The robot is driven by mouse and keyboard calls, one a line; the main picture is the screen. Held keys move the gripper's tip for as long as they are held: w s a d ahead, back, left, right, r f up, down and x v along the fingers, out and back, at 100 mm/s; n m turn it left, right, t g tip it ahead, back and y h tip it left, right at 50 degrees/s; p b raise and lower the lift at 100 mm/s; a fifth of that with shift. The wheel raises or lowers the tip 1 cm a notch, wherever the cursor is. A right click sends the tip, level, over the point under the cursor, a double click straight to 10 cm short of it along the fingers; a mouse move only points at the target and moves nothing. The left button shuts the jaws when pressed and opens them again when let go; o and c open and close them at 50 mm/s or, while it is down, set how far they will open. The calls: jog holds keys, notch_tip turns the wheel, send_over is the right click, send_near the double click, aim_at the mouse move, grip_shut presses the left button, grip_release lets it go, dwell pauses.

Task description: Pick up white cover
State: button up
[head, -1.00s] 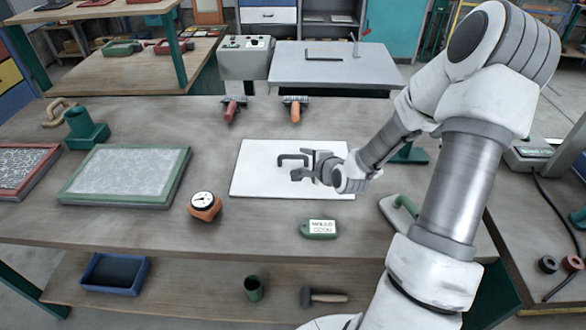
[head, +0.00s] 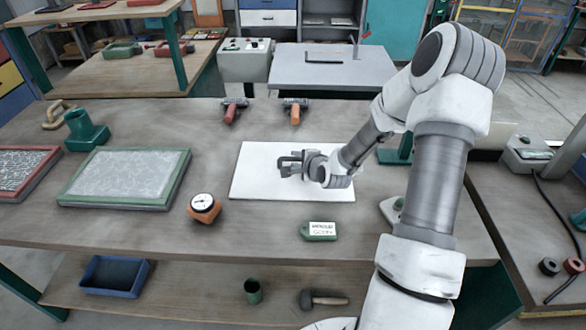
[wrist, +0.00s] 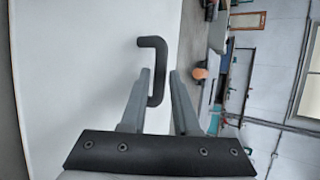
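The white cover (head: 250,182) is a flat white panel lying on the workbench. In the wrist view the cover (wrist: 75,80) fills the left side, and its black bent handle (wrist: 155,42) stands up from it. My gripper (head: 287,167) is over the middle of the cover, at the handle. In the wrist view my gripper (wrist: 160,75) has its two grey fingers apart, with the handle between them. A gap shows between the handle and the right finger; contact with the left finger is unclear. My gripper hides part of the handle in the head view.
On the workbench (head: 120,228) are a gauge (head: 204,208), a green tag (head: 318,231), a green framed screen (head: 125,177) and a trowel-like tool (head: 394,209). Bare bench lies left of the cover.

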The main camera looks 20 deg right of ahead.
grip_shut()
dwell(1.1)
